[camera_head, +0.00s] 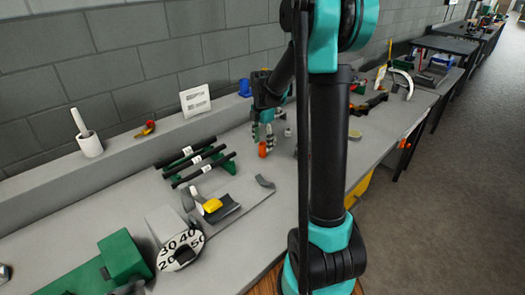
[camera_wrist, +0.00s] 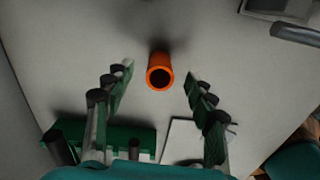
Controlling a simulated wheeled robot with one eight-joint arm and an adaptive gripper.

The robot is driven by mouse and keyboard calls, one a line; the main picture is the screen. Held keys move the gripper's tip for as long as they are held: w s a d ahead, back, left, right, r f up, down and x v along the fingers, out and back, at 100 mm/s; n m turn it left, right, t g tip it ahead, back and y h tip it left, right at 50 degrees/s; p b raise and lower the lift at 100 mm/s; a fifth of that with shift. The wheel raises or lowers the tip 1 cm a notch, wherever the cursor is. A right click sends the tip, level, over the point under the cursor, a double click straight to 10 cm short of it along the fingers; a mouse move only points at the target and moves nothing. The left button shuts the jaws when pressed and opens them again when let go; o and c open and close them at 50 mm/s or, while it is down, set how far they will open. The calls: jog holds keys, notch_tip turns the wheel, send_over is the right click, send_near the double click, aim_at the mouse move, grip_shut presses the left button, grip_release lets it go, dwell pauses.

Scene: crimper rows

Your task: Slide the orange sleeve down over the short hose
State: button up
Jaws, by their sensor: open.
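The orange sleeve (camera_head: 263,149) stands on the grey bench just below my gripper (camera_head: 263,135). In the wrist view the sleeve (camera_wrist: 160,72) shows its round open end and a dark inside. My gripper (camera_wrist: 159,80) is open, with one green finger to each side of the sleeve and a gap on both sides. Several black hoses (camera_head: 195,161) lie across a green rack (camera_head: 217,164) to the left in the head view. I cannot tell which one is the short hose, or whether anything stands inside the sleeve.
A grey plate with a yellow-topped tool (camera_head: 213,205) and a numbered dial (camera_head: 181,250) lie nearer the front. A green block (camera_head: 123,257) is at the lower left. Bare bench surrounds the sleeve.

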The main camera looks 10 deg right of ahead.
jog(key=shift+f, duration=1.45)
jog(key=shift+c, duration=0.4)
jog(key=c, duration=1)
